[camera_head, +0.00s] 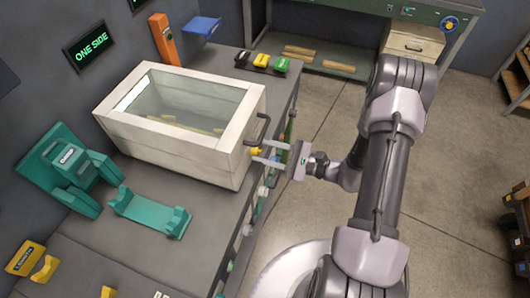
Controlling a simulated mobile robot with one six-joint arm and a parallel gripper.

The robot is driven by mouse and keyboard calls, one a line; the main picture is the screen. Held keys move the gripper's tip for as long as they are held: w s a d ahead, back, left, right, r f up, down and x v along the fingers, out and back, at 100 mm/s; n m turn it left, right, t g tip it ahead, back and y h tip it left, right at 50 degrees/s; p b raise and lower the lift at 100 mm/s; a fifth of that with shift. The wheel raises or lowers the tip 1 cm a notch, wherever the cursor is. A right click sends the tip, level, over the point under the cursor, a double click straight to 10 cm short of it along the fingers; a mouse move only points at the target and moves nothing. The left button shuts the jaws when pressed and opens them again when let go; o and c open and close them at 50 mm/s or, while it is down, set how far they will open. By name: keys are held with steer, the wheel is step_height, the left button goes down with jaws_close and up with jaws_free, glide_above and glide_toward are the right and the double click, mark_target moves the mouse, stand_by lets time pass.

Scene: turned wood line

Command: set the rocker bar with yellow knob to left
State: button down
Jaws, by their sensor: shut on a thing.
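The yellow knob (256,151) of the rocker bar sits at the right end face of a pale box with a glass top (190,142). My gripper (259,151) reaches in from the right with its two light fingers on either side of the knob, shut on it. The bar itself is mostly hidden by the fingers and is too small to make out, so its tilt cannot be told. A dark curved handle (265,129) stands on the same face, just above the fingers.
The box stands on a grey bench (206,238). Teal fixtures (150,213) stand at its left front. Black, yellow and green blocks (261,61) lie behind it, near an orange post (163,39). Open floor (305,215) lies right of the bench.

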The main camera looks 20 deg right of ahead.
steer(key=shift+n+b, duration=0.45)
steer(key=shift+n, duration=0.25)
stand_by(0.3)
steer(key=c, duration=0.9)
jaws_free()
steer(key=p+v, duration=0.2)
steer(key=v, duration=1.5)
steer(key=shift+s+d, duration=0.15)
steer(key=shift+r, duration=0.1)
